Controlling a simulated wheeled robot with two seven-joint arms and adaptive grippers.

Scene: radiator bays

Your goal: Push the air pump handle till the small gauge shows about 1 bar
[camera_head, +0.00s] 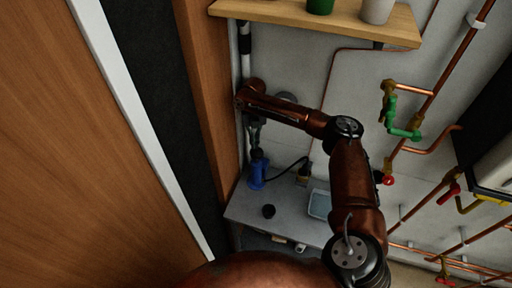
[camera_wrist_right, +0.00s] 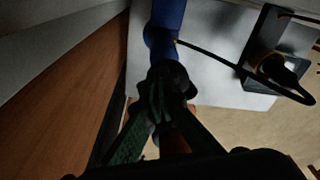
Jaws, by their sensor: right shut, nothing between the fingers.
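The blue air pump (camera_head: 257,174) stands at the left end of a grey bench, close to the wooden panel; its blue body also shows at the top of the right wrist view (camera_wrist_right: 166,18). My right gripper (camera_head: 256,143) points down just above the pump's dark top. In the right wrist view the fingers (camera_wrist_right: 167,82) are shut and empty, in line with the pump, and hide its handle. I cannot tell if they touch it. A black hose runs from the pump to a small dark unit (camera_head: 303,175), perhaps the gauge; no reading is legible. My left gripper is not in view.
A wooden panel (camera_head: 212,90) is close on the left. A wooden shelf (camera_head: 280,13) is above; copper pipes with valves are at right.

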